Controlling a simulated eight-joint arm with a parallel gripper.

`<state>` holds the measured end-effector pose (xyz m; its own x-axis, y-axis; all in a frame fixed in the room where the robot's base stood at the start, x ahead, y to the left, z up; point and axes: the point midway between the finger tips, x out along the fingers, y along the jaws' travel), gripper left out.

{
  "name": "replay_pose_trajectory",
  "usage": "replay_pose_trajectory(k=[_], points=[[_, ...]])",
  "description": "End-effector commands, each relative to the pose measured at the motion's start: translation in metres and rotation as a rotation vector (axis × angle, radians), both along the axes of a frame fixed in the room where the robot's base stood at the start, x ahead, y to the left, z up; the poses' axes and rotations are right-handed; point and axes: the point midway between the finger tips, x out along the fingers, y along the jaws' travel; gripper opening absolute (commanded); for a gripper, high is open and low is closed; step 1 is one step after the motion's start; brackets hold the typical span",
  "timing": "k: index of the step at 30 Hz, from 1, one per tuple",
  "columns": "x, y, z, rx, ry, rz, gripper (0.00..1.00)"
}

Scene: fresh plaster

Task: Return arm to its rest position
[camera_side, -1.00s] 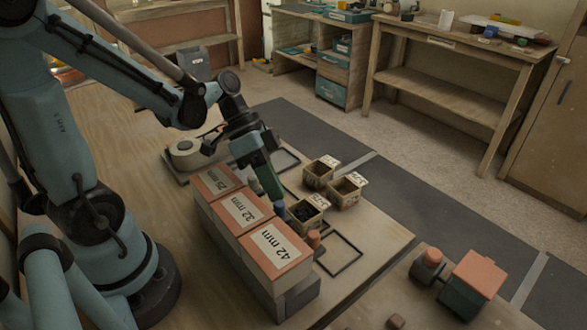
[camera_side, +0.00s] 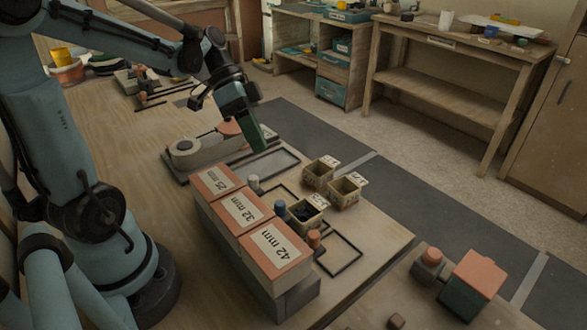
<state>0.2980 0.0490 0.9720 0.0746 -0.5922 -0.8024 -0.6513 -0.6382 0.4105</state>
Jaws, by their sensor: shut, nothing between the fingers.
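My gripper (camera_side: 256,146) is a green-tipped tool at the end of my blue-grey arm. It points down and hangs near the tape dispenser (camera_side: 186,156), above the table's far side. It is shut and holds nothing. Three boxes stand in a row in front of it, labelled 25 mm (camera_side: 216,181), 32 mm (camera_side: 243,211) and 42 mm (camera_side: 275,249). My gripper is apart from them.
Small open bins (camera_side: 320,171) stand right of the boxes, one with dark pieces (camera_side: 304,215) in it. Black frame outlines (camera_side: 338,254) mark the wooden table.

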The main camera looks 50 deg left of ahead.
Motion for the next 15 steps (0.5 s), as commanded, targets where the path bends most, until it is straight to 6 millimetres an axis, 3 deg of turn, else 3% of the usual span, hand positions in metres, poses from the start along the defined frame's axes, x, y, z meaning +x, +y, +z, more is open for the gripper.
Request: replay_pose_trajectory(k=[8,15], points=[[-0.002,0.015,0.020,0.002,0.001,0.002,0.00],[-0.005,-0.004,0.013,0.135,0.044,0.142,0.00]])
